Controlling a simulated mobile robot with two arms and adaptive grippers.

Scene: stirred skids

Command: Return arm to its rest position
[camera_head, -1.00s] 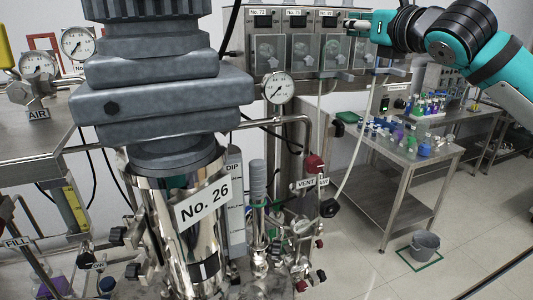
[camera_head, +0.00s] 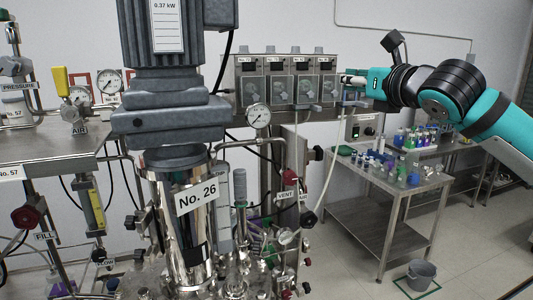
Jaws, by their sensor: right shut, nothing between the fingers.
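My right arm, teal and black, reaches in from the right. Its gripper (camera_head: 346,80) is shut and empty, and it points left beside the rightmost of the wall-mounted grey control boxes (camera_head: 326,82). I cannot tell whether the fingertips touch the box or stand clear in front of it. My left gripper is out of view.
A steel vessel labelled No. 26 (camera_head: 188,235) with a grey motor (camera_head: 168,110) stands in front. A round gauge (camera_head: 257,116) and pipes are beside it. A steel table (camera_head: 375,185) with bottles and a grey bucket (camera_head: 421,274) stand at right. Floor there is open.

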